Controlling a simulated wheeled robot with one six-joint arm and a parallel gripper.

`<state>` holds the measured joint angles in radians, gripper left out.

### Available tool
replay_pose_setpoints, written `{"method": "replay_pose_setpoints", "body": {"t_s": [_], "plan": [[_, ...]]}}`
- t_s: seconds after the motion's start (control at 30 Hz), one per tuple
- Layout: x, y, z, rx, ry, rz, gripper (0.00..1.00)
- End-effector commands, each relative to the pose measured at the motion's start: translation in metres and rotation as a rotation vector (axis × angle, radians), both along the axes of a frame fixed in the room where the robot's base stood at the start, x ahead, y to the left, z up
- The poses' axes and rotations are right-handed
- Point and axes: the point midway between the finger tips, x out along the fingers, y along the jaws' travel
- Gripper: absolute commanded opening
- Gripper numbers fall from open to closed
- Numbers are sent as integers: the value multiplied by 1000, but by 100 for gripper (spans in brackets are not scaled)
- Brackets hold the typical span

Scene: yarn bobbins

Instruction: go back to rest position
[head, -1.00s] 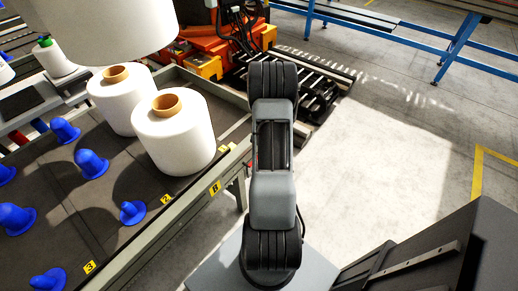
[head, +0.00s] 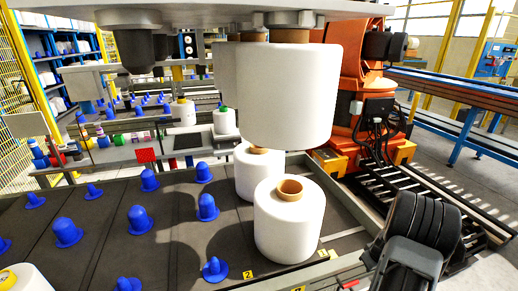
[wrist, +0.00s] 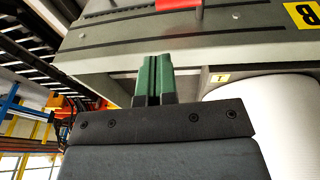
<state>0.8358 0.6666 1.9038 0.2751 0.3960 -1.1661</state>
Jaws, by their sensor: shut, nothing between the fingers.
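My gripper (wrist: 153,80) shows in the wrist view, with its green fingers shut together and nothing between them. The fingers are in front of the grey frame of the table. A white bobbin (wrist: 275,108) is at the right of the wrist view, beside the gripper. In the head view part of my arm is at the lower right, and the gripper itself is out of that picture.
In the head view, white bobbins (head: 289,232) (head: 258,172) stand on the dark table (head: 170,262) among blue pegs (head: 207,207). A large white bobbin (head: 290,97) hangs above them. An orange machine (head: 355,75) stands behind; open floor (head: 490,272) lies right.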

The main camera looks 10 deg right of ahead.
Motion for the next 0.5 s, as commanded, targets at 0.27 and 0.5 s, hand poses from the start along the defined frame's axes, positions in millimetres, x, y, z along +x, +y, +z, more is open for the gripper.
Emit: {"method": "replay_pose_setpoints", "body": {"t_s": [0.27, 0.5], "plan": [[-20, 24, -9, 135, 71, -236, 0], [-36, 94, 61, 224, 176, -451, 0]]}}
